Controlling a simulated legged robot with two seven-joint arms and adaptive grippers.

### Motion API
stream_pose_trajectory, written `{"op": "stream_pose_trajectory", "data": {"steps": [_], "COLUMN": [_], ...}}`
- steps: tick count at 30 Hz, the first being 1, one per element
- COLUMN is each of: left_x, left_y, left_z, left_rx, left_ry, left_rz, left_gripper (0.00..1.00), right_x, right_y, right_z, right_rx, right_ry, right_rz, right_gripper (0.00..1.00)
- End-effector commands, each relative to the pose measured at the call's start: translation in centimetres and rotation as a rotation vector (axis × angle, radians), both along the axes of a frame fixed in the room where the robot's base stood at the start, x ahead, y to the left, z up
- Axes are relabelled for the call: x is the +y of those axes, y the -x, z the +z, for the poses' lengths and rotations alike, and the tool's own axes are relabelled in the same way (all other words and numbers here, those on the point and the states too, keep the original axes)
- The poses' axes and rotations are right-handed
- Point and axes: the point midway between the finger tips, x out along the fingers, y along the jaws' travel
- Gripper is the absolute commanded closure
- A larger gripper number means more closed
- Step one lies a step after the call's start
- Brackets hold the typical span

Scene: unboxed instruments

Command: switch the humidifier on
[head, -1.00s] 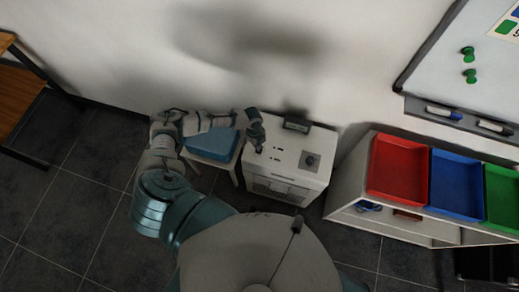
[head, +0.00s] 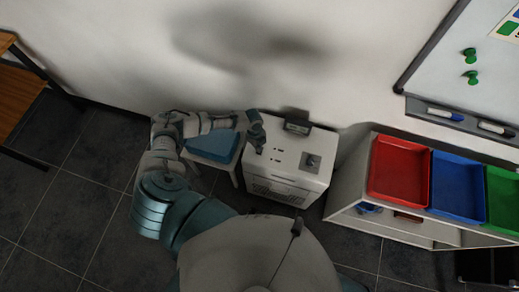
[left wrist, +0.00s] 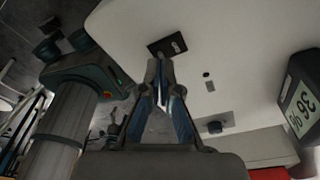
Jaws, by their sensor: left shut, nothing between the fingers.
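The humidifier is a white box-shaped unit (head: 293,148) standing against the wall, with a dark display (head: 297,126) at its back edge and a dark square with a knob (head: 312,162) on its top. My left gripper (head: 258,149) is over the left side of its top, shut and empty. In the left wrist view, the closed fingertips (left wrist: 160,64) point at a black switch plate (left wrist: 167,46) on the white top, very close to its edge; I cannot tell whether they touch. The display there (left wrist: 302,104) reads about 36 %. My right gripper is not in view.
On the right is a white shelf with a red tray (head: 398,170), a blue tray (head: 458,186) and a green tray (head: 503,192). A whiteboard (head: 455,60) hangs above.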

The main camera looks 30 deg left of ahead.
Motion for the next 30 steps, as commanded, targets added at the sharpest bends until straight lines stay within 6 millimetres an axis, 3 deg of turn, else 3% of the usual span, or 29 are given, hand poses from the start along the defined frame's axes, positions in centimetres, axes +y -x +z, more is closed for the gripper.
{"op": "stream_pose_trajectory", "data": {"steps": [30], "left_x": [-0.02], "left_y": [0.0], "left_z": [-0.59], "left_rx": [0.0], "left_ry": [0.0], "left_rz": [0.0], "left_gripper": [1.0], "right_x": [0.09], "right_y": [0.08], "right_z": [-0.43], "right_rx": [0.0], "right_ry": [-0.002], "right_rz": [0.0], "right_gripper": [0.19]}}
